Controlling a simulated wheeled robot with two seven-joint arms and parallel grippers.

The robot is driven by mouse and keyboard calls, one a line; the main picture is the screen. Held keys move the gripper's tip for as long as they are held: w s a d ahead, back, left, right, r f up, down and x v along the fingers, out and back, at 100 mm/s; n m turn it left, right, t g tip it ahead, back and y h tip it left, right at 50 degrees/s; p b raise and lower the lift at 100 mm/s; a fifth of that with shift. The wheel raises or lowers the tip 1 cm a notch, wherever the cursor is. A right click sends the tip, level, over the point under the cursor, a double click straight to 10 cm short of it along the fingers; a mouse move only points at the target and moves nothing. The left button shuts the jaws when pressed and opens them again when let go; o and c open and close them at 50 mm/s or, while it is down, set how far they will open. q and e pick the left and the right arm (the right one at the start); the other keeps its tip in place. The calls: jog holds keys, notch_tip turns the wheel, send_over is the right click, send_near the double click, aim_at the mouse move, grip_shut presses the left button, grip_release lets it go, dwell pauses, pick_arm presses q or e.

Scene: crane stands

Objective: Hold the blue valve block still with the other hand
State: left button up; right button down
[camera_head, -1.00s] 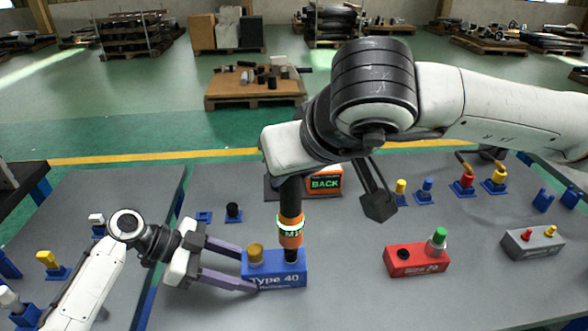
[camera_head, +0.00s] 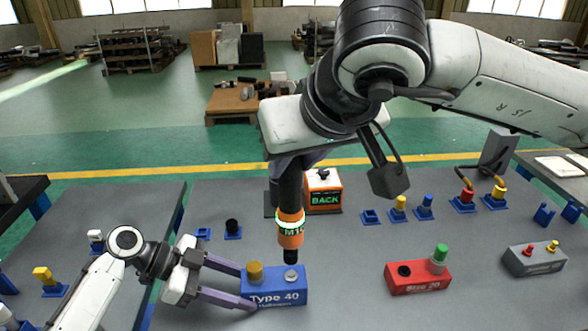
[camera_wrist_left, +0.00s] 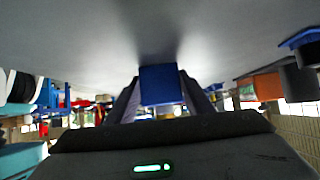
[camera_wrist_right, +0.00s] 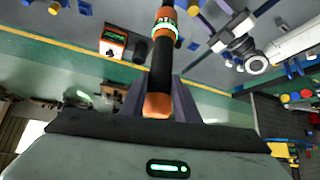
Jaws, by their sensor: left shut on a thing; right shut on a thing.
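The blue valve block (camera_head: 276,297), marked Type 40, sits upright on the grey table with a brass cap (camera_head: 254,271) on its left and a grey round fitting (camera_head: 290,274) on its right. My left gripper (camera_head: 244,285) is shut on its left end, and the block also shows between the fingers in the left wrist view (camera_wrist_left: 162,85). My right gripper (camera_wrist_right: 160,97) is shut on a black and orange tool (camera_head: 290,225) with a glowing ring. The tool hangs upright, its black tip just above the grey fitting, apparently apart from it.
A red block (camera_head: 418,280) with a green cap stands to the right, and a grey block (camera_head: 535,260) farther right. Small blue-based parts line the back. The table between the blue and red blocks is clear.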

pick_arm(q)
jog(key=shift+r, duration=0.15)
jog(key=o, duration=1.4)
jog(key=shift+c, duration=0.2)
jog(key=shift+a, duration=0.1)
